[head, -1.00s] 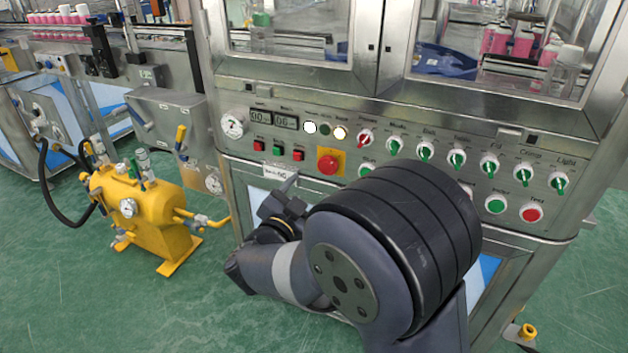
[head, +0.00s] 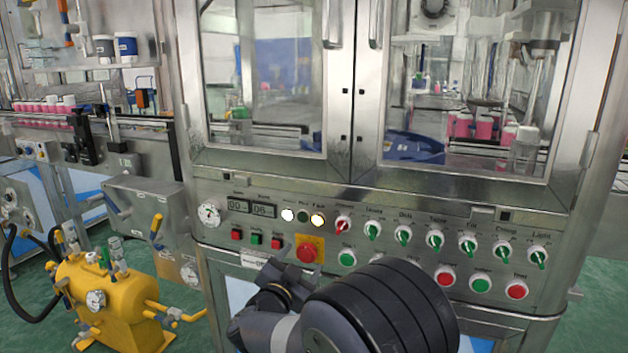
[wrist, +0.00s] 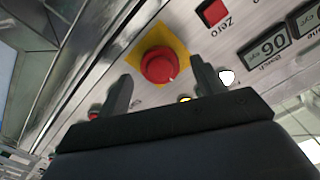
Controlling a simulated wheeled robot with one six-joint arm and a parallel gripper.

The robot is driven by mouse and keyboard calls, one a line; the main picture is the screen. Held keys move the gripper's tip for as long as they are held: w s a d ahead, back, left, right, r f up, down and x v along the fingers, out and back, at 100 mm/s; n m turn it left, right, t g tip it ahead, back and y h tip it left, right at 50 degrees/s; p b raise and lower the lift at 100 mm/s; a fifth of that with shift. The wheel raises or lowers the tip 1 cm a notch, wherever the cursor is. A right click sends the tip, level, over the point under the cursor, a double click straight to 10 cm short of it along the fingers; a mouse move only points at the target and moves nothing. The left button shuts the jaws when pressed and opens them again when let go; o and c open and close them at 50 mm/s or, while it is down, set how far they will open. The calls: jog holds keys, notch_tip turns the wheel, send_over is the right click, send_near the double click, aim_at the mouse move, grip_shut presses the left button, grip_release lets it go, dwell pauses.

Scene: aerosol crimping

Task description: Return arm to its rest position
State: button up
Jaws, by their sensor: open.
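My gripper (wrist: 160,90) is open and empty in the wrist view, its two dark fingers spread apart. Beyond them is the machine's panel with a red mushroom button (wrist: 158,65) on a yellow plate, clear of the fingers. In the head view my folded arm (head: 375,310) is at the bottom centre, in front of the panel's lower part. The gripper (head: 283,272) is small there, just below and left of the red mushroom button (head: 309,250); its fingers are hard to make out.
The control panel (head: 400,265) carries several knobs, buttons and displays (head: 250,208). Glass doors (head: 265,80) above it are shut. A yellow tank (head: 95,290) with a gauge stands at lower left. A conveyor with pink bottles (head: 45,105) is at the left.

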jog(key=shift+x, duration=1.2)
jog(key=shift+n, duration=0.3)
